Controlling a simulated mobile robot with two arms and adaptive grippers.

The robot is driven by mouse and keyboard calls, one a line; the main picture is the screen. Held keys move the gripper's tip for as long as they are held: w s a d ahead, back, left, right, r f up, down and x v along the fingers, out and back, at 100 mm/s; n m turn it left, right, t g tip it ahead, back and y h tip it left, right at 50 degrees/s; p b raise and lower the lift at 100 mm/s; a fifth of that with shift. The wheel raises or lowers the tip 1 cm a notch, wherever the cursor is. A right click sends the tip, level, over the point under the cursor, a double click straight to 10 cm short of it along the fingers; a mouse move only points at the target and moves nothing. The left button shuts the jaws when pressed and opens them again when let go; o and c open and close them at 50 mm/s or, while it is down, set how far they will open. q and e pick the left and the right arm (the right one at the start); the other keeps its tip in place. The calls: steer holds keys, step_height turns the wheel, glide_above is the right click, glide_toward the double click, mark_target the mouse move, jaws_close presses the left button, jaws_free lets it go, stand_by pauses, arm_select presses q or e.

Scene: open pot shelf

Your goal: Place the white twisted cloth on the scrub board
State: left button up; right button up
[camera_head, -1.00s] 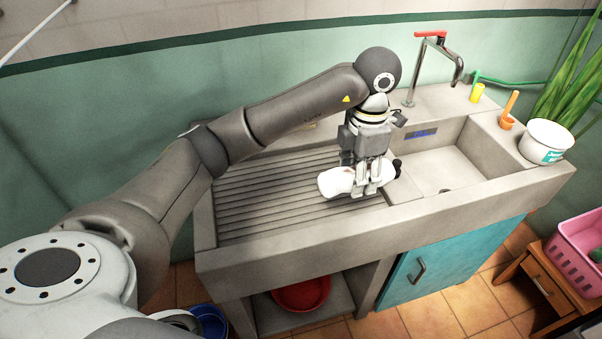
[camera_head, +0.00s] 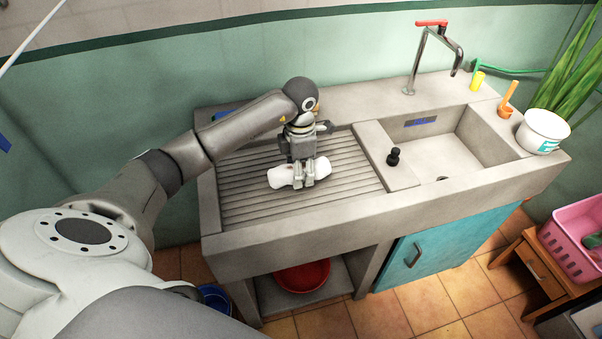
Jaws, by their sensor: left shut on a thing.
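The white twisted cloth (camera_head: 281,177) is at the middle of the ridged grey scrub board (camera_head: 345,187). My left gripper (camera_head: 303,183) points down and is shut on the cloth, with one end of the cloth showing on each side of the fingers. The cloth lies over the ridges of the board. I cannot tell whether it touches them or hangs just above. My right gripper is not in view.
A black stopper (camera_head: 393,157) stands on the ledge between the board and the sink basin (camera_head: 450,160). The board's right part is clear.

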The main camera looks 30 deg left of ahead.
arm_select(q)
step_height(320, 180, down, 2)
steer(key=shift+d, duration=0.1)
steer(key=shift+f, duration=0.25)
steer(key=o, duration=1.1)
steer(key=shift+o, duration=0.2)
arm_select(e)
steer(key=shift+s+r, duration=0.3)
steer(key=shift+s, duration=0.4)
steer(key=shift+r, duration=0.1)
